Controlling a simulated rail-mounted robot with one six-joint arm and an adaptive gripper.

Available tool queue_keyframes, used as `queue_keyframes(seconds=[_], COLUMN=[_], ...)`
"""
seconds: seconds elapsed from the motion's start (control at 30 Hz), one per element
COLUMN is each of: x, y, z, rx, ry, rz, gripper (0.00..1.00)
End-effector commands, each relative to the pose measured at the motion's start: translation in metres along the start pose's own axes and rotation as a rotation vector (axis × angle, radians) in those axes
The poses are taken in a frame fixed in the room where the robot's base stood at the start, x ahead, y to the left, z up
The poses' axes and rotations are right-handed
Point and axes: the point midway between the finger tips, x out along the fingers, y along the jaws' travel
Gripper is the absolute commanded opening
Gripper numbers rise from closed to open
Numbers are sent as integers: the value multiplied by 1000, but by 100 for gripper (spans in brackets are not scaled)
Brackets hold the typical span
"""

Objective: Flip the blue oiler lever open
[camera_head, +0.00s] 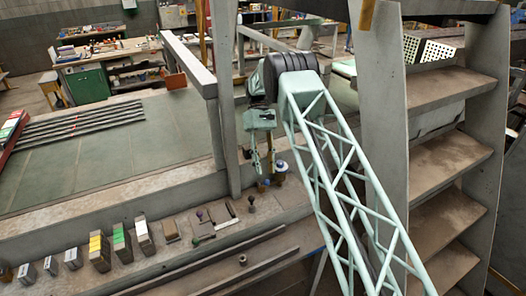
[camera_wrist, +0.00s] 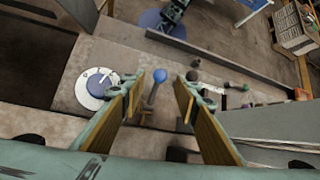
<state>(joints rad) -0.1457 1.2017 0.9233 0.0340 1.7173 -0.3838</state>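The blue oiler lever (camera_wrist: 160,76) has a round blue knob on a short stem. In the wrist view it shows between the two fingers of my gripper (camera_wrist: 160,82), with a visible gap on each side. The fingers are open and point down at the ledge; I cannot tell the knob's depth relative to the tips. In the head view my gripper (camera_head: 262,178) hangs low over the ledge beside the post, and I cannot make out the blue knob there.
A blue-and-white round fitting (camera_wrist: 97,84) stands close left of the fingers in the wrist view. A dark knob (camera_head: 251,199) and a purple-knobbed lever (camera_head: 200,214) stand nearby on the ledge (camera_head: 205,255). Several boxes (camera_head: 121,242) line its left part. A concrete post (camera_head: 222,130) rises behind.

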Motion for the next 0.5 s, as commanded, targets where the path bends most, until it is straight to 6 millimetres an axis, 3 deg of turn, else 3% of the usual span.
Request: queue_keyframes(seconds=[0.5], x=[-48], y=[0], z=[-1], rx=[0], ry=[3], rz=[1], gripper=[29])
